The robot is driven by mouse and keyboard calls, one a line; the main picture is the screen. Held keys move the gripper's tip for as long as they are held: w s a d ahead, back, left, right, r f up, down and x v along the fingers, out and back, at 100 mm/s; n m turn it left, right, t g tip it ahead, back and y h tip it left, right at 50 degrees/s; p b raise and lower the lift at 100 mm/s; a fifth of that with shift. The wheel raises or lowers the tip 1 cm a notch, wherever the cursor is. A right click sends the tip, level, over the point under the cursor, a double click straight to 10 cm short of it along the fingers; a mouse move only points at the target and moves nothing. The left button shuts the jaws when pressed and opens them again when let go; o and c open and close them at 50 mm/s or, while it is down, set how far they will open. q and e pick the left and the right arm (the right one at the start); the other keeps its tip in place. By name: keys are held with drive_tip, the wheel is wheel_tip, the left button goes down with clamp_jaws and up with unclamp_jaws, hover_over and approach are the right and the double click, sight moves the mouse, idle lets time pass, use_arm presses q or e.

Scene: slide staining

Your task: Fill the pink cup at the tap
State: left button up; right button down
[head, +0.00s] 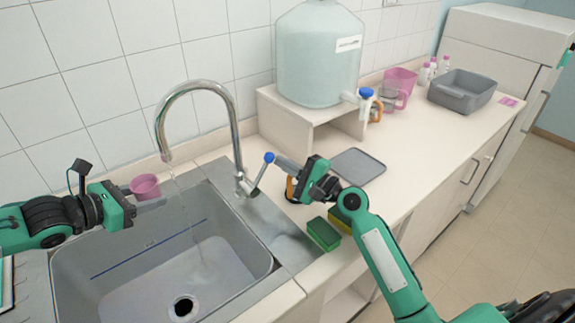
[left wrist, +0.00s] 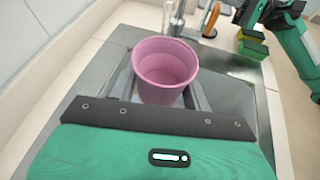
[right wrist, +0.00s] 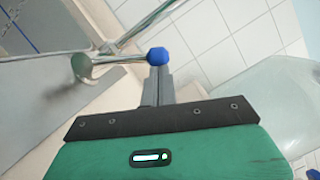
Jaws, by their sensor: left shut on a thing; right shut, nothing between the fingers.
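A large water container (head: 318,60) stands on a white stand behind the tap. A grey mat (head: 358,166), pink jug (head: 400,84) and grey tub (head: 462,92) are further right.

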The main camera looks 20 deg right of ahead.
drive_tip(key=shift+s+a+r+n+g, duration=0.25)
drive_tip(key=shift+a+r+n, duration=0.2)
drive_tip(key=shift+a+n, duration=0.45)
drive_tip(key=shift+s+a+r+n+g, duration=0.2)
drive_tip(key=shift+a+r+n+g, duration=0.35)
drive_tip(key=shift+n, duration=0.55)
drive_tip(key=shift+s+a+r+n+g, duration=0.1)
drive_tip(key=shift+s+a+r+n, duration=0.15)
drive_tip(key=shift+a+n, duration=0.7)
